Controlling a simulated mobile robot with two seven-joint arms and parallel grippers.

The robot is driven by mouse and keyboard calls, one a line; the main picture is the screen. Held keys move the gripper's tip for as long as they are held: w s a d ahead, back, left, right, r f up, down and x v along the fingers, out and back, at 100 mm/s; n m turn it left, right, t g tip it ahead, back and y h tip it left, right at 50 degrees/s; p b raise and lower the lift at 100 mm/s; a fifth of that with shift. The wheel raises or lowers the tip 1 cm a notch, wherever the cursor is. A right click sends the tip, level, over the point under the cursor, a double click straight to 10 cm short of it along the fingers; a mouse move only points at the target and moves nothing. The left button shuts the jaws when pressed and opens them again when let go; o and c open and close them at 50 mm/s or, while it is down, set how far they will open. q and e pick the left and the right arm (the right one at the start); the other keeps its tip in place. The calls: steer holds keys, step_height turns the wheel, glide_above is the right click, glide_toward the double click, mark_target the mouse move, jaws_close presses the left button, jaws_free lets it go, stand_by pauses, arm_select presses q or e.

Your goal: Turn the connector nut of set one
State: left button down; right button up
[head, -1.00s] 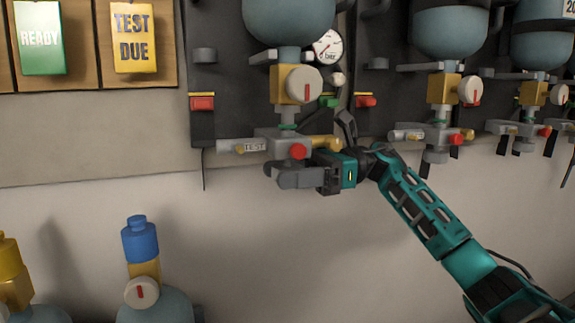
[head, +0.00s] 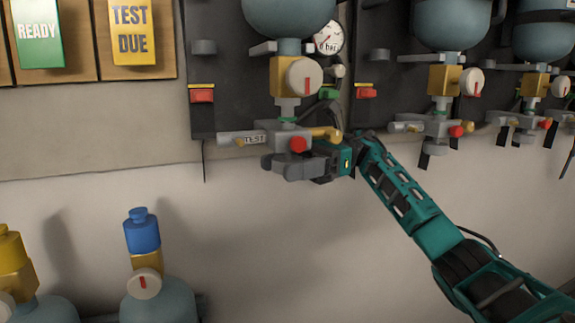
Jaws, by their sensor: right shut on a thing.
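Set one hangs on the dark board, with a blue-grey cylinder (head: 290,12), a yellow valve block (head: 284,80) and a white knob (head: 304,77). Under them is a grey connector body (head: 270,138) with a red cap (head: 298,144) and a yellow side fitting (head: 325,133). My right gripper (head: 282,164) reaches in from the lower right, just below this body. It is shut at the set's underside, on what appears to be the grey connector nut. The grip hides most of the nut, and the grey parts there are hard to tell apart. My left gripper is out of view.
More sets hang at the right, one with a yellow block (head: 445,80). A pressure gauge (head: 329,38) sits behind set one. READY (head: 40,34) and TEST DUE (head: 133,30) cards are at the upper left. A blue-capped cylinder (head: 142,235) stands below. The wall between is clear.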

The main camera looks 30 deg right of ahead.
steer(key=o, duration=1)
steer(key=shift+c, duration=0.2)
steer(key=shift+d, duration=0.1)
steer(key=d, duration=0.7)
steer(key=shift+w+d, duration=0.15)
